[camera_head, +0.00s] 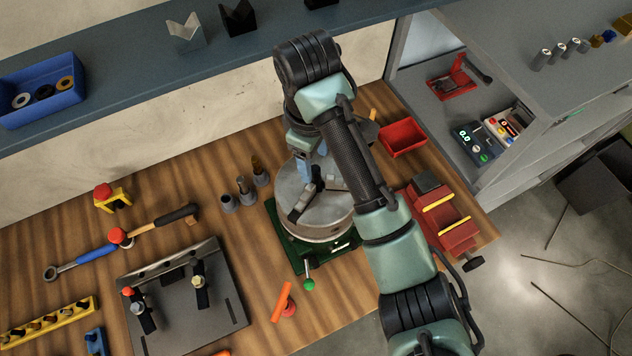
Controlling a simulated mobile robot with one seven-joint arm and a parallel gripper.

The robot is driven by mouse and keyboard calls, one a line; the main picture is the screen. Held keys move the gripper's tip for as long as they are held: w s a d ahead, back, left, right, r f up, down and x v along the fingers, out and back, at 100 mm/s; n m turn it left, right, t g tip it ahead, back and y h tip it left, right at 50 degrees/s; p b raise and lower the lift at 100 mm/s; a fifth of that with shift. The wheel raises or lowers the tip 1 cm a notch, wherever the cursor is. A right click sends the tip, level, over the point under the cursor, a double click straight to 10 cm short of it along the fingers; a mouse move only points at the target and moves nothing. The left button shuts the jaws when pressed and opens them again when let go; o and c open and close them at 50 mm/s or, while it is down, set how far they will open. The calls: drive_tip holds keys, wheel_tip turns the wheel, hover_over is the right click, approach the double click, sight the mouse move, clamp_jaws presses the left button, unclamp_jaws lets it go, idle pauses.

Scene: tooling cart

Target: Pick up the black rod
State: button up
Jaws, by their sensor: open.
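No separate black rod can be made out with certainty. A dark, elongated piece (302,204) lies on top of the round grey rotary table (325,218); I cannot tell whether it is the rod or a clamp. The rotary table stands on a green base (287,238) on the wooden bench. My gripper (313,178) points down over the rotary table's top, close to the dark piece. It is open, and nothing shows between its fingers. My own arm hides the right part of the rotary table.
Dark tool holders (246,190) stand left of the rotary table. A red bin (403,138) and a red vise (447,222) are at right. A blue-grey shelf (130,85) runs behind.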

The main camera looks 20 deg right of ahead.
sight(315, 169)
wheel_tip(315, 169, down, 3)
drive_tip(key=shift+w+r+b, duration=0.1)
drive_tip(key=shift+b, duration=0.8)
drive_tip(key=shift+w+d+f+p, duration=0.1)
drive_tip(key=shift+f+p, duration=0.2)
drive_tip(key=shift+f, duration=0.3)
drive_tip(key=shift+w+d+f+p, duration=0.1)
drive_tip(key=shift+f+p, duration=0.2)
drive_tip(key=shift+f, duration=0.3)
drive_tip(key=shift+s, duration=0.1)
drive_tip(key=shift+c, duration=0.3)
clamp_jaws()
